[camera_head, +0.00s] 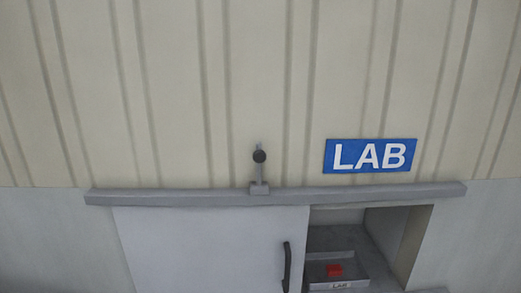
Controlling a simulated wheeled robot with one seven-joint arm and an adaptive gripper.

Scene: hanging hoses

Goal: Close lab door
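The lab door (205,245) is a pale grey sliding panel under a grey rail (350,194). It stands at the left of the opening (345,232), which is uncovered on the right under the blue LAB sign (370,155). A dark vertical handle (287,266) sits near the door's right edge. The lower part of the door is cut off by the picture's bottom edge. My gripper is not in view.
Inside the opening is a grey tray (350,285) labelled LAB with a red object (334,270) in it. A small post with a dark round knob (259,156) stands on the rail. The wall above is beige ribbed panelling.

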